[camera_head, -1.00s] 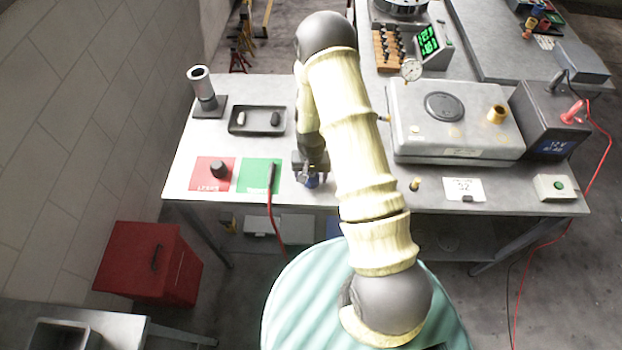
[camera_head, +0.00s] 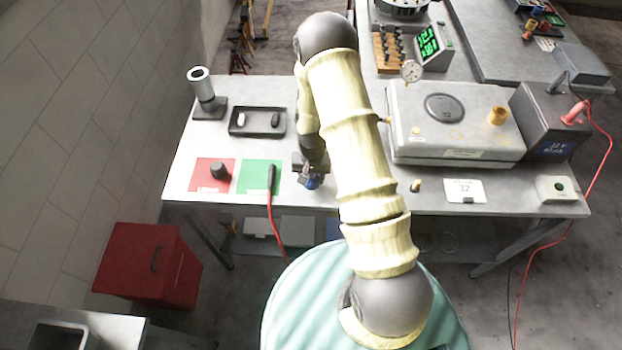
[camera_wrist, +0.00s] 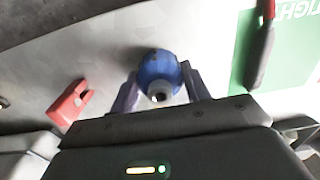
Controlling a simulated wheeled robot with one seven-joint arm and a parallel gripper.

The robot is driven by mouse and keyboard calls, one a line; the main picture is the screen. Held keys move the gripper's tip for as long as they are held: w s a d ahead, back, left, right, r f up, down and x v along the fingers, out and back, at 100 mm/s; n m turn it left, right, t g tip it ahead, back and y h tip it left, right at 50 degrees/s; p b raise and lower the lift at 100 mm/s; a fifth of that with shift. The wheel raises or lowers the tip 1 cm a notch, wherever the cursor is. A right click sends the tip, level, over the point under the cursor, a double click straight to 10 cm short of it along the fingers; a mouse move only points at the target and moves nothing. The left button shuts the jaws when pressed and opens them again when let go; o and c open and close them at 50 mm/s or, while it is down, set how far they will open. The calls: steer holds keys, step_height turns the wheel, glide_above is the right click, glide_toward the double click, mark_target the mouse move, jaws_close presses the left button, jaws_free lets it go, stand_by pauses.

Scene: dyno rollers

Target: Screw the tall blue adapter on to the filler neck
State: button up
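The blue adapter (camera_wrist: 158,72) sits between the two fingers of my gripper (camera_wrist: 160,92) in the wrist view, with a pale grey end and a dark hole facing the camera. The fingers appear to press on its sides. In the head view my gripper (camera_head: 309,178) is over the front of the bench, right of the green mat, and a bit of blue (camera_head: 313,184) shows under it. A yellow-orange neck (camera_head: 497,115), seemingly the filler neck, stands on top of the grey tank (camera_head: 403,140) at the right, well away from my gripper.
A red forked piece (camera_wrist: 70,104) lies on the bench near my gripper. A black tray (camera_head: 240,131) and a grey post (camera_head: 204,90) stand behind. My arm hides the bench's middle.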

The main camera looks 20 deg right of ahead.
steer(key=c, duration=0.4)
steer(key=shift+w+r+p, duration=0.1)
steer(key=shift+r+p, duration=0.3)
steer(key=shift+r, duration=0.2)
steer(key=shift+s+r+p, duration=0.2)
steer(key=shift+r+p, duration=0.15)
steer(key=shift+r, duration=0.25)
steer(key=shift+w+r+p, duration=0.1)
steer(key=shift+r+p, duration=1)
steer(key=shift+r, duration=0.75)
steer(key=shift+f, duration=0.1)
step_height(320, 180, down, 5)
steer(key=n+b, duration=0.3)
steer(key=b, duration=0.2)
steer(key=shift+w+b, duration=0.1)
steer(key=shift+b, duration=0.25)
steer(key=shift+n, duration=0.3)
